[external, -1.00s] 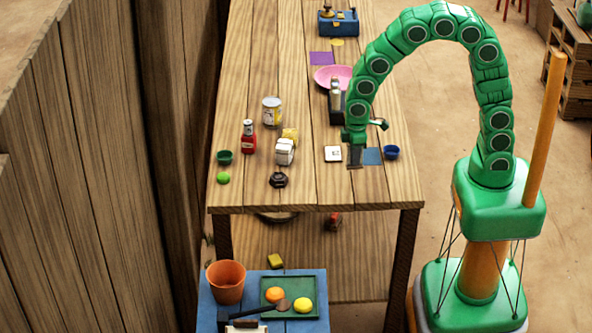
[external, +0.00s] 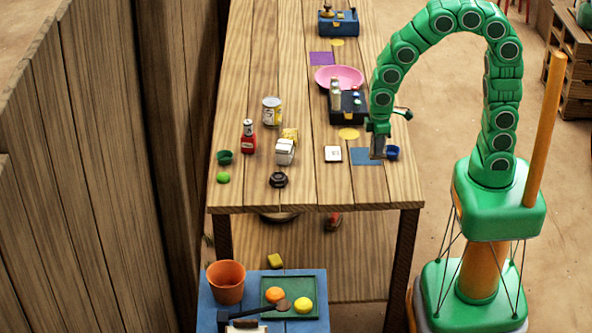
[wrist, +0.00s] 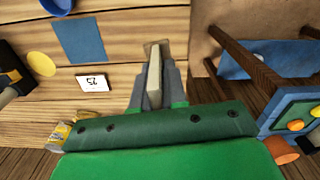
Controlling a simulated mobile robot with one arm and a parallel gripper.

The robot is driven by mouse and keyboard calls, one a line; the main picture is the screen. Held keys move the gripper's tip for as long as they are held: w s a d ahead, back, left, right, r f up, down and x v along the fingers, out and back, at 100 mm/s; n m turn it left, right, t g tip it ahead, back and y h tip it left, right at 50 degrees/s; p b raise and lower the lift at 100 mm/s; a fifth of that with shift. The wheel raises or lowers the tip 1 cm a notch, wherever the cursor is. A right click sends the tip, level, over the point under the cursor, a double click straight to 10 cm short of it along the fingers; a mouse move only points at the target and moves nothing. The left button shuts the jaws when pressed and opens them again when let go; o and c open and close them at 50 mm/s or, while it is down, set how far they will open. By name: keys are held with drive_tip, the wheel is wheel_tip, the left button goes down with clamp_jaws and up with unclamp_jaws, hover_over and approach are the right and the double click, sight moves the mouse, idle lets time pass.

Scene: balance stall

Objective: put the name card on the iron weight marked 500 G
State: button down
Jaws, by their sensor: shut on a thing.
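My gripper (external: 378,152) hangs above the right side of the wooden table, by the blue square and the blue cup. In the wrist view my gripper (wrist: 153,60) is shut on a thin pale piece, which I take to be the name card (wrist: 154,80). It is seen nearly edge-on, with no writing visible. A squat dark weight (external: 278,180), apparently the iron weight, stands near the table's front edge, left of my gripper. Its marking is too small to read. I cannot make it out in the wrist view.
A white tile (external: 333,153), reading 25 in the wrist view (wrist: 93,83), lies left of the blue square (external: 366,157). The blue cup (external: 393,153) is beside my gripper. A white container (external: 284,152) and red bottle (external: 248,137) stand behind the weight. Bare wood lies right of it.

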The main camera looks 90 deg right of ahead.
drive_tip(key=w+d+r+m, duration=0.1)
drive_tip(key=w+d, duration=0.1)
drive_tip(key=w, duration=0.7)
drive_tip(key=w+d+r+m, duration=0.1)
drive_tip(key=w+r, duration=0.1)
drive_tip(key=w, duration=0.6)
approach(279, 176)
drive_tip(key=shift+s+f, duration=0.1)
drive_tip(key=shift+s, duration=0.6)
drive_tip(key=shift+w+f, duration=0.8)
drive_tip(key=shift+f, duration=1.6)
drive_tip(key=shift+f, duration=0.1)
drive_tip(key=c, duration=1.2)
unclamp_jaws()
drive_tip(key=shift+o, duration=0.2)
